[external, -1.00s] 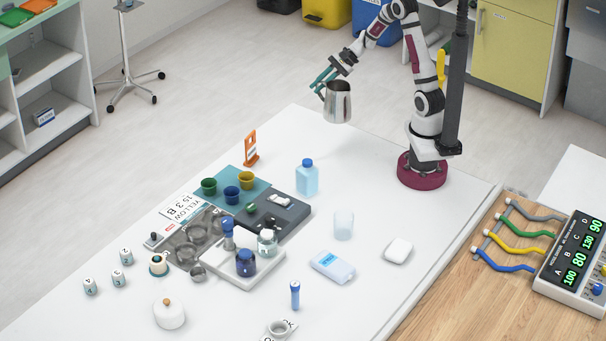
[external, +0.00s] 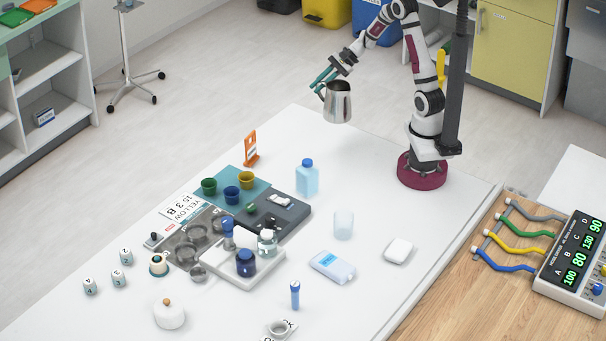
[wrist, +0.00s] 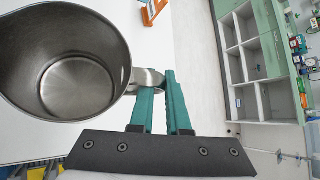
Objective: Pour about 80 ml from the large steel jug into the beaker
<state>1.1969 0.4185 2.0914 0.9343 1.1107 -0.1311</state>
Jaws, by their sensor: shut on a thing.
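The large steel jug (external: 338,103) is held upright in the air above the far edge of the white table. My gripper (external: 321,84) is shut on the jug's handle; in the wrist view its green fingers (wrist: 161,105) close around the handle beside the jug (wrist: 62,62). The wrist view looks into the jug and shows bare-looking grey steel walls and base; I cannot tell any liquid level. The beaker (external: 343,225), a clear, frosted-looking cup, stands upright on the table, nearer the camera and well apart from the jug.
A blue-capped bottle (external: 307,178) stands left of the beaker. A pale blue-labelled pack (external: 332,266) and a white block (external: 398,250) lie near it. An orange stand (external: 250,148) is at the table's far left edge. Cups, jars and trays crowd the left; the table's far part is clear.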

